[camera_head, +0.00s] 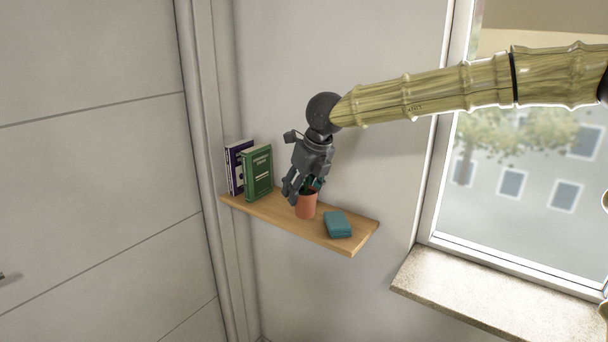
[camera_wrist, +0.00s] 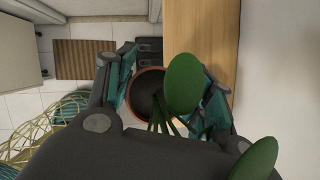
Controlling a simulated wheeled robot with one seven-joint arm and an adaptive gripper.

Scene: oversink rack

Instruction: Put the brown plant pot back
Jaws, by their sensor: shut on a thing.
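The brown plant pot (camera_head: 306,206) is terracotta-coloured and stands upright at the wooden shelf (camera_head: 272,215), near the shelf's front edge. I cannot tell whether its base touches the board. My gripper (camera_head: 304,187) is above it with the fingers down around its rim, shut on it. In the wrist view the pot (camera_wrist: 136,101) shows its round rim and dark inside between the two fingers of my gripper (camera_wrist: 168,98). Green leaves (camera_wrist: 184,84) rise from it and hide part of the rim.
A green book (camera_head: 258,173) and a purple book (camera_head: 235,167) stand to the left on the shelf. A teal box-like object (camera_head: 338,224) lies to the right of the pot. A window sill (camera_head: 480,298) is at lower right.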

